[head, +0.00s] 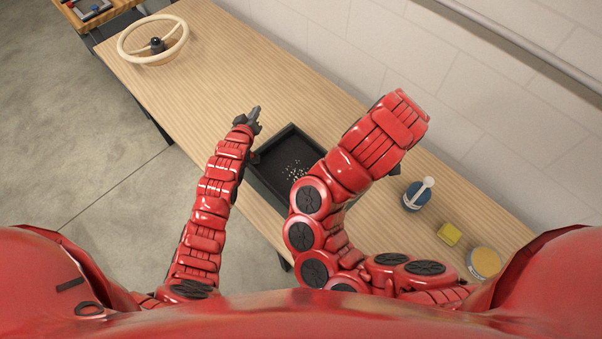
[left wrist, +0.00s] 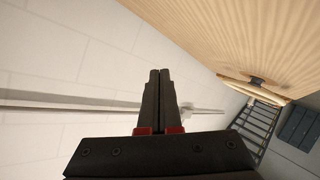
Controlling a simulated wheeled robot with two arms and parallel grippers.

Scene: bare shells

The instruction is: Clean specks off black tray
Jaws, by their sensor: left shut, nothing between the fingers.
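The black tray (head: 262,182) sits on the wooden table in the middle of the head view. Pale specks (head: 295,170) lie clustered on its floor, near its centre. My right arm hides the tray's right part. My left gripper (head: 256,112) is shut and empty, just past the tray's far left corner in the picture. In the left wrist view its fingers (left wrist: 159,95) are together with nothing between them. My right arm reaches up over the tray's right side, and its gripper cannot be made out in the head view.
The wooden table (head: 225,70) is clear beyond the tray. A cream wheel-like ring (head: 125,49) stands at its far end. To the right are a blue pot with a white handle (head: 416,195), a yellow sponge-like block (head: 449,234) and a round tan-topped item (head: 484,262). A wall runs along the right side.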

